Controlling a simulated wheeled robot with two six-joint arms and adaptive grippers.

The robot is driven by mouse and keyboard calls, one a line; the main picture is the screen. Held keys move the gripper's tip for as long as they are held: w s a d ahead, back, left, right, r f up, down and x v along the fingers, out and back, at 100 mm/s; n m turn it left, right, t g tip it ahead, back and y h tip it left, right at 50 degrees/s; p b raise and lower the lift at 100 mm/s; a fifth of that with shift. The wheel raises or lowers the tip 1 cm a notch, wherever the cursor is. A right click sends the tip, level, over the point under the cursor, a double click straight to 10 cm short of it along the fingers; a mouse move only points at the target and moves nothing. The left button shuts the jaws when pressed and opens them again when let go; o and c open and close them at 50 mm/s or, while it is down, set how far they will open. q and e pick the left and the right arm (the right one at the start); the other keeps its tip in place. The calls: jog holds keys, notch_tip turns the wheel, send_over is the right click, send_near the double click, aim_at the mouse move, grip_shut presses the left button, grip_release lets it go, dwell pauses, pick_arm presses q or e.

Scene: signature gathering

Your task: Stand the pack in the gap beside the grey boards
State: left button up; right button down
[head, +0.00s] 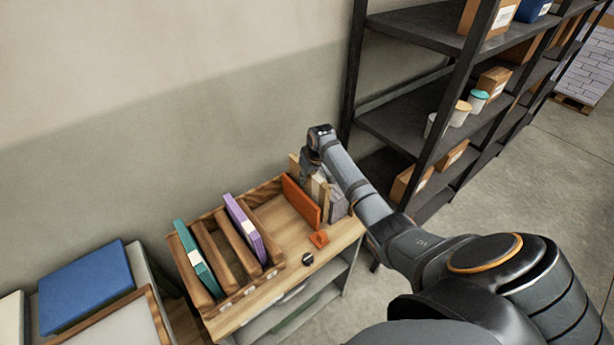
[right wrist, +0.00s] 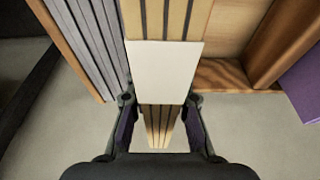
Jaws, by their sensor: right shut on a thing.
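My right gripper (head: 312,172) is over the right part of the wooden table, its fingers partly hidden by the arm. In the right wrist view the gripper (right wrist: 160,128) is shut on the pack (right wrist: 178,18), tan with dark stripes and a white band. The pack (head: 319,188) also shows in the head view, close to upright, between an orange upright board (head: 301,200) and the grey boards (head: 338,204). The grey boards (right wrist: 88,35) stand just left of the pack in the wrist view. I cannot tell whether the pack's bottom touches the table. My left gripper is out of view.
A wooden rack (head: 229,257) with a teal folder (head: 197,262) and a purple folder (head: 246,230) stands left. A small orange piece (head: 319,239) and a black round thing (head: 308,258) lie near the table's front. Dark shelving (head: 405,120) rises at the right.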

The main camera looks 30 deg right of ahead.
jog(key=shift+f, duration=0.35)
jog(key=c, duration=1.2)
grip_release()
jog(key=shift+o, duration=0.2)
jog(key=b+v, duration=0.2)
jog(key=v, duration=1.1)
jog(key=shift+w+r, duration=0.1)
jog(key=shift+r, duration=0.05)
